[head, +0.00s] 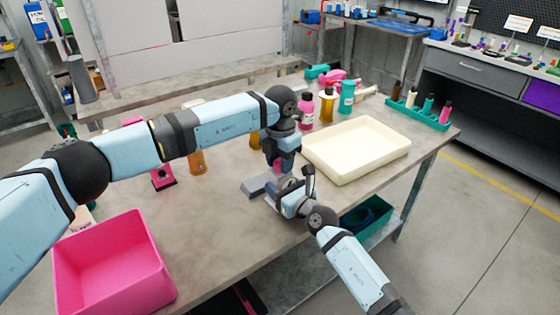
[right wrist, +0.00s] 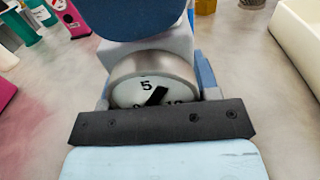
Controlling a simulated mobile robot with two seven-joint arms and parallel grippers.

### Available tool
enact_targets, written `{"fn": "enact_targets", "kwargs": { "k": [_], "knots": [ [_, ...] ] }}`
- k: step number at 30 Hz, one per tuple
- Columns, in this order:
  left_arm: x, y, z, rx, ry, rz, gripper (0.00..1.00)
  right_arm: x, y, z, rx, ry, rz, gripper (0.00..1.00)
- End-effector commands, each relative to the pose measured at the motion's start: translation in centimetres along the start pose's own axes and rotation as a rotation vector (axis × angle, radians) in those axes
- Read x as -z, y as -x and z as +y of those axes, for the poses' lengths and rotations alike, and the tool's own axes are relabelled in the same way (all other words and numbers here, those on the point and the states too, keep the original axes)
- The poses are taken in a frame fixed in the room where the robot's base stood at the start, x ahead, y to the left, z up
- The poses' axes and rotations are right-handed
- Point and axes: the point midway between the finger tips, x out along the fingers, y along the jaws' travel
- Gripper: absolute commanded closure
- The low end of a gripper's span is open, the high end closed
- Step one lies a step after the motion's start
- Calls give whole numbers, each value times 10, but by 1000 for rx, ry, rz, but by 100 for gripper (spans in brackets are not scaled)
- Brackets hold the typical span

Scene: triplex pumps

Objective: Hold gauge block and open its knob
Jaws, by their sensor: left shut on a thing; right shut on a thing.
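The gauge block (right wrist: 150,48) stands on the table in front of my right wrist camera. Its round dial (right wrist: 140,92) has a metal rim, a "5" and a black needle; the lower dial is hidden. In the head view its grey base (head: 256,187) shows left of my grippers. My right gripper (right wrist: 158,98) is shut on the block from the front, one finger on each side. My left gripper (head: 280,163) points down from above, shut at the block's top, where a bit of pink shows. The knob between its fingers is mostly hidden.
A cream tray (head: 358,178) stands close to the right of my grippers. A pink bin (head: 112,285) is at the front left. Bottles, including a teal one (head: 347,97), stand behind. A teal rack (head: 418,116) is at the right edge.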

Motion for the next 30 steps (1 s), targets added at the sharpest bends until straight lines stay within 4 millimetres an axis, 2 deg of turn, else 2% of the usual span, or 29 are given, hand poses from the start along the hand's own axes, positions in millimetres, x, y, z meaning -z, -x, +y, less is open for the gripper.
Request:
{"fn": "enact_targets", "kwargs": {
  "k": [15, 30],
  "knots": [
    [0, 0, 1, -1, 430, -1, 86, 0, 0, 0, 0, 0, 0, 83],
    [0, 0, 1, -1, 588, -1, 86, 0, 0, 0, 0, 0, 0, 83]
  ]
}}
